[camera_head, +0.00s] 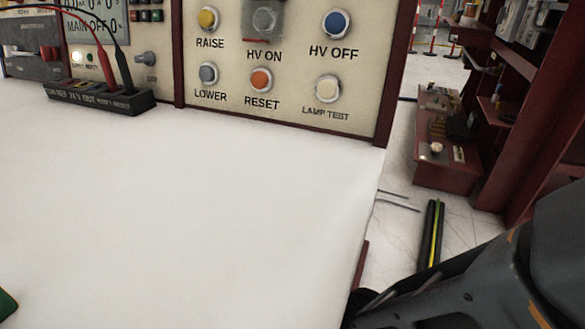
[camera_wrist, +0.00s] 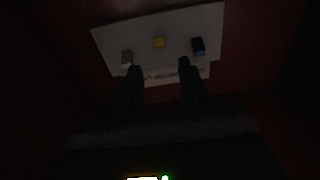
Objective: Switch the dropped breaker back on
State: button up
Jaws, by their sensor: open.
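I cannot tell which is the dropped breaker or how any lever stands. My gripper (camera_wrist: 158,68) is open, its two dark fingers apart and overlapping the plate's lower edge in the picture. I see nothing between them but the plate. Whether they touch it is too dark to tell. The head view shows part of my arm at lower right, but not my gripper.
In the head view, a white bench top (camera_head: 180,210) is mostly bare. Behind it stands a control panel (camera_head: 230,80) with coloured buttons. A black terminal block (camera_head: 100,97) with plugged leads sits at left. Dark red shelving (camera_head: 455,175) stands at right. A small light (camera_wrist: 165,178) glows in the wrist view.

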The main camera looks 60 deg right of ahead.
jog(key=d+b, duration=0.1)
jog(key=d, duration=0.6)
jog(key=shift+w+d+b, duration=0.15)
jog(key=shift+w+b, duration=0.1)
jog(key=shift+b, duration=0.05)
jog(key=shift+c, duration=0.3)
grip_shut()
